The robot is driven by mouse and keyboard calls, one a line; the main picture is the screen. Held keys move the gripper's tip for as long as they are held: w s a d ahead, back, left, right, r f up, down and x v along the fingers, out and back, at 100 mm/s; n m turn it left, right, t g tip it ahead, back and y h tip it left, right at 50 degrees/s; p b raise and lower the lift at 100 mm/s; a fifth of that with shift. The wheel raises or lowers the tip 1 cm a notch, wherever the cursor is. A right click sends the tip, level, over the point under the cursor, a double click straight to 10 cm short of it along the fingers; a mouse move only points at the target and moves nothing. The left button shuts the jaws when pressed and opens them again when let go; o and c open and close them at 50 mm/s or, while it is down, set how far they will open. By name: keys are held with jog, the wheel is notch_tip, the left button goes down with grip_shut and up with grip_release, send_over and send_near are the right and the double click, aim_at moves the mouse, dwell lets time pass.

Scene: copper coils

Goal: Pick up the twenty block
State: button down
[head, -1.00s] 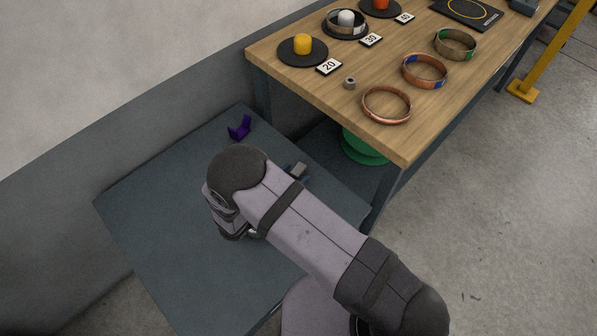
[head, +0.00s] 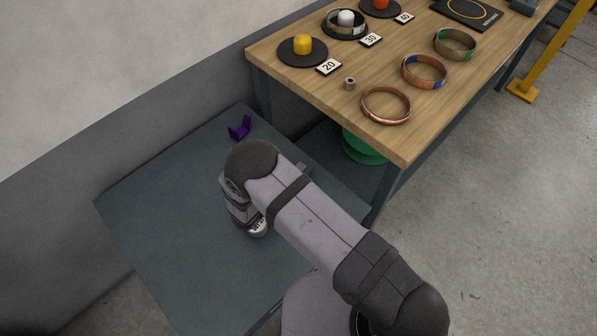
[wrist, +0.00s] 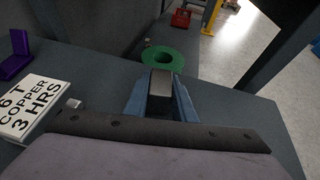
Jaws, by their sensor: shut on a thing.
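My gripper (wrist: 160,104) shows in the wrist view with blue fingers on either side of a grey block (wrist: 161,84). It is shut on this block. I see no number on the block. In the head view my arm hides most of the gripper; a small bluish-grey bit shows past the arm, over the dark table. A card marked 20 (head: 329,67) lies on the wooden table, in front of a yellow domed piece (head: 303,44) on a black disc (head: 286,54). My gripper is well apart from these.
A white card reading "6 T COPPER 3 HRS" (wrist: 31,106) is left of my gripper. A purple holder (head: 240,127) is on the dark table (head: 165,205). Copper rings (head: 386,105) and a small grey nut (head: 350,83) lie on the wooden table. A green spool (wrist: 162,58) is below it.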

aim_at(299, 167)
jog(key=shift+r, duration=0.15)
jog(key=shift+r, duration=4.9)
